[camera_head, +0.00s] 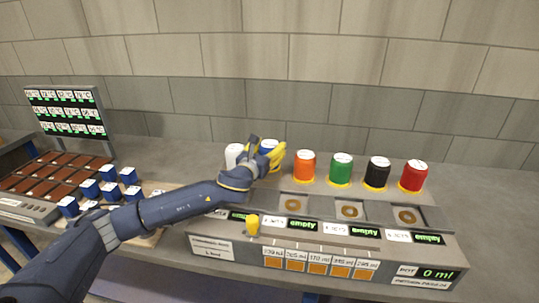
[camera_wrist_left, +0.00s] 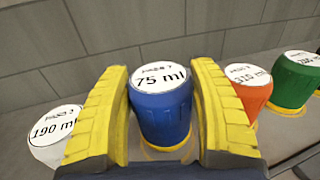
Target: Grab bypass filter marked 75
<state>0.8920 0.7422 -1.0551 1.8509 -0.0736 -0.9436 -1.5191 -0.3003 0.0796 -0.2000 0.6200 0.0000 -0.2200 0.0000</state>
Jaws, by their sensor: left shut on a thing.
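The blue filter (camera_head: 269,145) stands in the row at the back of the bench. In the left wrist view its white top (camera_wrist_left: 160,77) reads 75 ml. My left gripper (camera_head: 266,151) is shut on this blue filter, with one yellow finger on each side of it. The filter appears upright, with a yellow ring at its base in the wrist view. In the head view the gripper hides much of the filter. My right gripper is not in view.
A white filter (camera_wrist_left: 52,136) marked 190 stands left of the blue one. Orange (camera_head: 304,166), green (camera_head: 341,170), black (camera_head: 377,174) and red (camera_head: 413,177) filters stand to its right. A grey console (camera_head: 215,243) with slots is in front. Blue-sided blocks (camera_head: 90,189) lie left.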

